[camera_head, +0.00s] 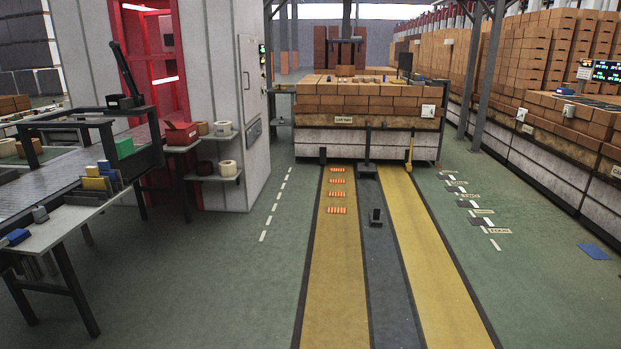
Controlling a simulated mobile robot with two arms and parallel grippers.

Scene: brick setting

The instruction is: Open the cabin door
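A tall light-grey cabin (220,60) stands left of the middle. Its left side has a red-framed opening (150,65) with red-lit inside; I cannot tell whether a door leaf stands there. On the cabin's right-hand face is a narrow grey panel or door (251,90) with a vertical handle (246,75), and it looks shut. Which of these is the cabin door is not clear from this view. Neither of my grippers shows in the head view.
A long workbench (75,210) with a conveyor blocks the left, in front of the red opening. Small shelves (220,175) stick out from the cabin. A brick-loaded cart (365,140) stands ahead on yellow floor lanes (335,270). Green floor (235,280) is clear before the cabin.

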